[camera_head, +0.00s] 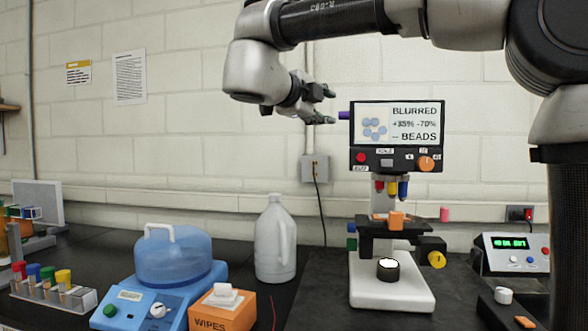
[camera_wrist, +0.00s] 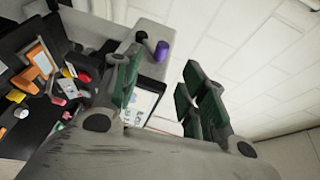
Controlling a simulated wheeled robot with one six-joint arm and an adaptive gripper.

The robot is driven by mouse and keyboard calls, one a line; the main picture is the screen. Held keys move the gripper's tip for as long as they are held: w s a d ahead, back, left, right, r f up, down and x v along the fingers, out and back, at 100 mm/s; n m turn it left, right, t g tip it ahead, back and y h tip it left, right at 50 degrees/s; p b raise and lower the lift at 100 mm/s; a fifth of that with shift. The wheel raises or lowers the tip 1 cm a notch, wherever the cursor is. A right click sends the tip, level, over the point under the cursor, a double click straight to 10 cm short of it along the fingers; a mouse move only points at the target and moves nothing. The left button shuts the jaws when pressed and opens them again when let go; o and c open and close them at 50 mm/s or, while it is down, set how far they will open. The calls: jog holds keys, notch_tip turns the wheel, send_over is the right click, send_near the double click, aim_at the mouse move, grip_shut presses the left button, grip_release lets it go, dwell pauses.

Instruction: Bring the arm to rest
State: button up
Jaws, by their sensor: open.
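My gripper (camera_head: 326,105) is raised in the air at the upper middle of the head view, left of the microscope's screen. Its green-padded fingers are apart with nothing between them. In the wrist view my gripper (camera_wrist: 160,88) also shows open and empty. My arm reaches in from the upper right of the head view, its upper link roughly level. The microscope (camera_head: 392,288) stands on the bench below and to the right of the gripper. Its screen (camera_head: 397,122) reads "BLURRED" and "BEADS". A purple knob (camera_head: 343,115) on the screen's left side is close to the fingertips; the gripper looks apart from it.
A white jug (camera_head: 275,240), a blue centrifuge (camera_head: 175,262), an orange wipes box (camera_head: 223,312) and a rack of capped tubes (camera_head: 52,292) stand on the bench. A device with a green display (camera_head: 510,253) is at right. The air left of the gripper is free.

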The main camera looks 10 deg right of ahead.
jog(key=w+a+r+n+t+y, duration=0.1)
jog(key=w+a+n+t+y, duration=0.25)
jog(key=a+n+y, duration=0.3)
jog(key=w+a+n+t+y, duration=0.3)
jog(key=a+n+t+y, duration=0.15)
jog(key=a, duration=0.25)
jog(key=s+a+f+n+g+y, duration=0.3)
jog(key=a+f+n+g+y, duration=0.2)
jog(key=n+y, duration=0.45)
jog(key=s+d+f+n+g, duration=0.2)
jog(key=s+f+n+g, duration=0.1)
jog(key=f, duration=0.3)
jog(key=s+d+f+n+g, duration=0.3)
jog(key=f, duration=0.2)
jog(key=s+d+f+n+g+h, duration=0.1)
jog(key=s+d+f+g+h, duration=0.2)
jog(key=s+d+f, duration=0.45)
jog(key=s+d+f+n+g+h, duration=0.1)
jog(key=s+d+f+g+h, duration=0.3)
jog(key=d+f, duration=0.6)
jog(key=s+d+m+h, duration=0.1)
jog(key=s+d, duration=0.5)
jog(key=d, duration=0.2)
jog(key=s+d+f+m+t+h, duration=0.1)
jog(key=s+d+m, duration=0.1)
jog(key=s+d, duration=0.4)
jog(key=d, duration=0.3)
jog(key=shift+d+f+t, duration=0.2)
jog(key=shift+t, duration=0.1)
